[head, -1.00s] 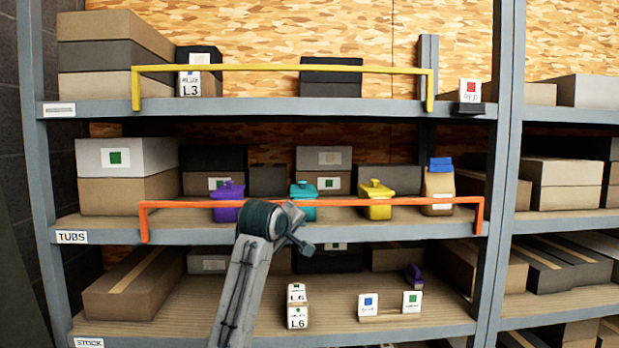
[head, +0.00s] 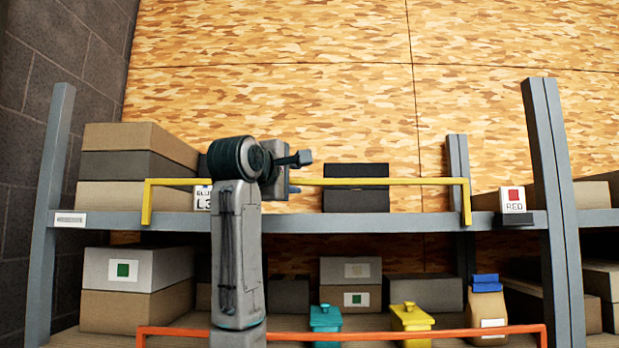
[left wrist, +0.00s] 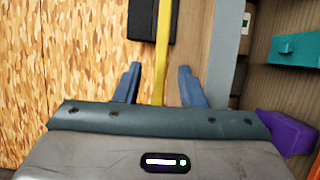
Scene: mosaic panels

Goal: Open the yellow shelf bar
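The yellow shelf bar (head: 400,182) runs along the front of the top shelf (head: 370,222), with a bent-down end at each side. It is raised above the shelf edge. In the head view my left arm crosses in front of the bar left of its middle, and its fingers are mostly hidden. In the left wrist view my left gripper (left wrist: 159,85) has its two blue-grey fingers spread. The yellow bar (left wrist: 163,50) passes between them with a gap on each side. My right gripper is not in view.
An orange bar (head: 400,335) fronts the shelf below, with a teal tub (head: 325,318), a yellow tub (head: 411,320) and a paper bag (head: 486,305) behind it. Boxes (head: 130,165) and a red-marked card (head: 513,200) stand on the top shelf. A purple tub (left wrist: 288,132) shows in the wrist view.

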